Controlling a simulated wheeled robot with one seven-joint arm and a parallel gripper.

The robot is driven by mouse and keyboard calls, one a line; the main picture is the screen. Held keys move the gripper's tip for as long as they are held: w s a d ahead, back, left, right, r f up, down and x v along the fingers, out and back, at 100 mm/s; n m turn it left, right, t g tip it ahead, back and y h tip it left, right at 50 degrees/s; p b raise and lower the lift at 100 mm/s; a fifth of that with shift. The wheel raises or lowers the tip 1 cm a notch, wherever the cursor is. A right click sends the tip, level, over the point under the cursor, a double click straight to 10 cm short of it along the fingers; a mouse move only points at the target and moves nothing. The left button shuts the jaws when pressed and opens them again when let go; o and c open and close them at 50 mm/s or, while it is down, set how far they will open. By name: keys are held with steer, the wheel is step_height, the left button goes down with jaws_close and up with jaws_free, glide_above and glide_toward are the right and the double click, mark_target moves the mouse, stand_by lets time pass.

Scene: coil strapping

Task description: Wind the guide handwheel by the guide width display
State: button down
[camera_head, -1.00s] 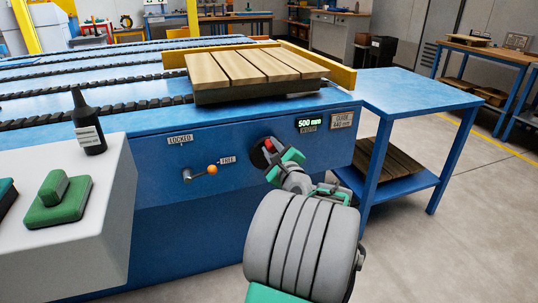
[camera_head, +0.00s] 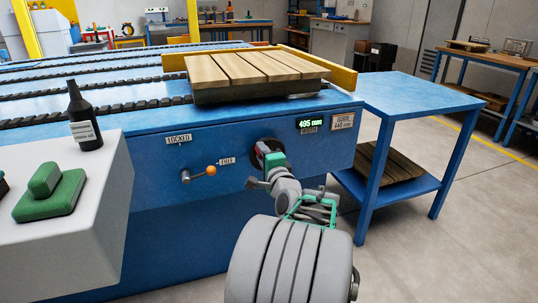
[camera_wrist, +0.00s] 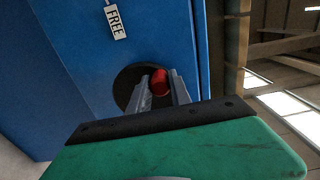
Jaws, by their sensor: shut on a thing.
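The guide handwheel (camera_wrist: 125,85) is a dark disc on the blue front panel, mostly hidden behind my gripper in the head view. Its red knob (camera_wrist: 160,82) sits between my gripper's two fingers in the wrist view. My gripper (camera_head: 264,156) is shut on the red knob; it also shows in the wrist view (camera_wrist: 161,90). The guide width display (camera_head: 311,123) above and right of the wheel reads 495 mm in green. The plate (camera_head: 343,121) beside it appears to read GUIDE 445 mm.
Left of the wheel is a lever with an orange knob (camera_head: 211,171), near the FREE and LOCKED labels. A wooden-slatted pallet (camera_head: 255,68) lies on the blue conveyor against a yellow guide (camera_head: 346,78). A blue side table (camera_head: 420,92) stands right. A dark bottle (camera_head: 82,118) stands left.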

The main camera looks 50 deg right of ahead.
mark_target(255, 159)
steer(key=shift+f, duration=0.1)
stand_by(0.3)
steer(key=n, duration=0.1)
steer(key=f+n, duration=0.1)
steer(key=n, duration=0.1)
steer(key=a+n, duration=0.1)
steer(key=shift+w+f+n, duration=0.25)
steer(key=shift+n, duration=0.15)
steer(key=f+n, duration=0.1)
steer(key=n, duration=0.1)
steer(key=f+n, duration=0.1)
steer(key=n, duration=0.1)
steer(key=shift+a+n, duration=0.1)
steer(key=shift+n, duration=0.2)
